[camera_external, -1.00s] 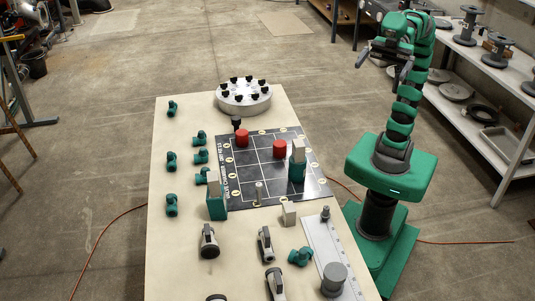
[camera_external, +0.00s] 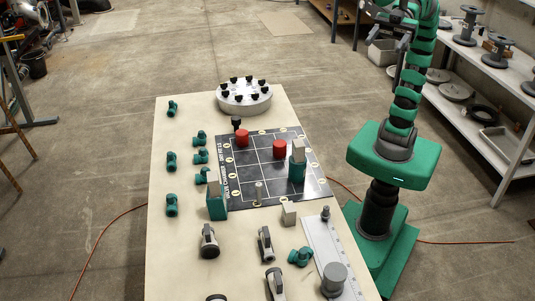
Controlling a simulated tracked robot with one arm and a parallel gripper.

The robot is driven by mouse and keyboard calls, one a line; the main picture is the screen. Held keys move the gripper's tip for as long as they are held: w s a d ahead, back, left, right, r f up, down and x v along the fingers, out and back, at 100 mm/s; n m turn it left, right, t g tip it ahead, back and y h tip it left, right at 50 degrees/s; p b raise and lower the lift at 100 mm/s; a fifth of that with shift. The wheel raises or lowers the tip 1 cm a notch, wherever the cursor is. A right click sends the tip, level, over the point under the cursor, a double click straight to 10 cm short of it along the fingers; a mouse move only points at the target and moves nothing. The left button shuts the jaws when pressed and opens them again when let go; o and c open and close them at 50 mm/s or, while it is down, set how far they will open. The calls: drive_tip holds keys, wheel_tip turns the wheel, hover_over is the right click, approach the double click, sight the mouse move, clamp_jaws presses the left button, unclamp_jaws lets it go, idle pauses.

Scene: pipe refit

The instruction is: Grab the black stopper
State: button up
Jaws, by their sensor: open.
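A black stopper (camera_external: 237,122) stands upright at the far left corner of the dark grid board, just left of a red cylinder (camera_external: 242,137). Several other small black stoppers (camera_external: 239,97) sit around the top of a round grey disc (camera_external: 244,106) at the far end of the table. My gripper (camera_external: 381,40) is raised high at the upper right, in front of the shelves and off the table. It is open and nothing shows between its fingers. It is well apart from all the stoppers.
The grid board (camera_external: 265,185) carries another red cylinder (camera_external: 279,148) and a green block with a pale top (camera_external: 297,165). Green fittings (camera_external: 171,160) line the table's left side. Grey-black valves (camera_external: 208,242) and a grey plate (camera_external: 322,240) are at the near end.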

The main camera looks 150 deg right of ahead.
drive_tip(key=w+d+f+m+g+h+b, duration=0.1)
drive_tip(key=w+d+f+m+h+b, duration=0.15)
drive_tip(key=d+f, duration=1)
drive_tip(key=w+d+f+m+g+h+b, duration=0.1)
drive_tip(key=w+d+f+m+g+h, duration=0.2)
drive_tip(key=d+f, duration=0.95)
drive_tip(key=m+g+h+b, duration=0.3)
drive_tip(key=m+g+h, duration=0.4)
drive_tip(key=m+h, duration=0.15)
approach(239, 118)
drive_tip(key=d, duration=0.1)
drive_tip(key=w+d+f+y, duration=0.1)
drive_tip(key=d, duration=0.1)
drive_tip(key=shift+w+d+f+b, duration=0.15)
drive_tip(key=shift+f+b, duration=0.05)
drive_tip(key=shift+b, duration=0.2)
drive_tip(key=shift+b+x, duration=1.15)
drive_tip(key=shift+x, duration=2)
drive_tip(key=shift+r, duration=0.15)
drive_tip(key=c, duration=1.1)
